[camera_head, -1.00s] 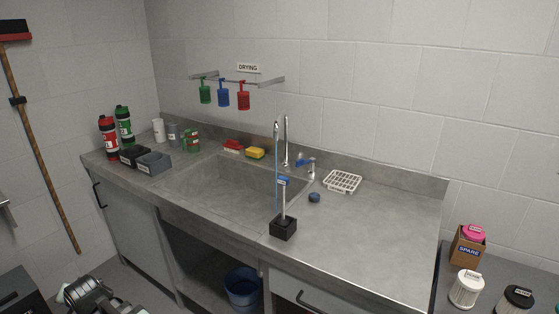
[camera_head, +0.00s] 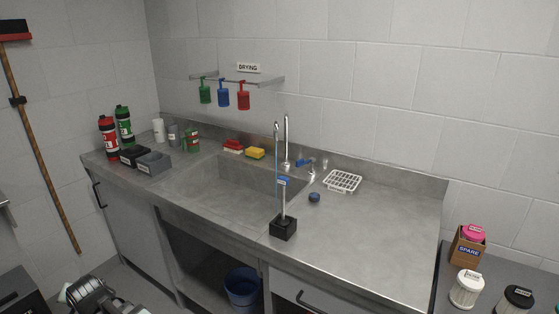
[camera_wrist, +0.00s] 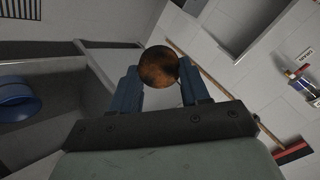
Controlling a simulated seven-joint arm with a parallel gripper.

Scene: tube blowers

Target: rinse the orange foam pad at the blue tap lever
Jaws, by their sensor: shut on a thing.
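In the wrist view, my gripper (camera_wrist: 160,88) is shut on a round foam pad (camera_wrist: 158,66), orange with dark brown stains. The pad sits between the two blue-grey fingertips, clear of any surface. The blue tap lever (camera_head: 302,162) is on the counter behind the sink, at the right of the tall metal spout (camera_head: 286,135), in the head view. The sink basin (camera_head: 235,192) looks empty. Part of my arm shows at the bottom left of the head view, far from the tap; the pad is not visible there.
A black block with an upright rod (camera_head: 283,229) stands at the sink's front right. A round blue item (camera_head: 314,197) and a white rack (camera_head: 342,181) lie right of the sink. Sponges (camera_head: 255,153) sit behind it. A blue bucket (camera_head: 243,286) is below. The right counter is mostly clear.

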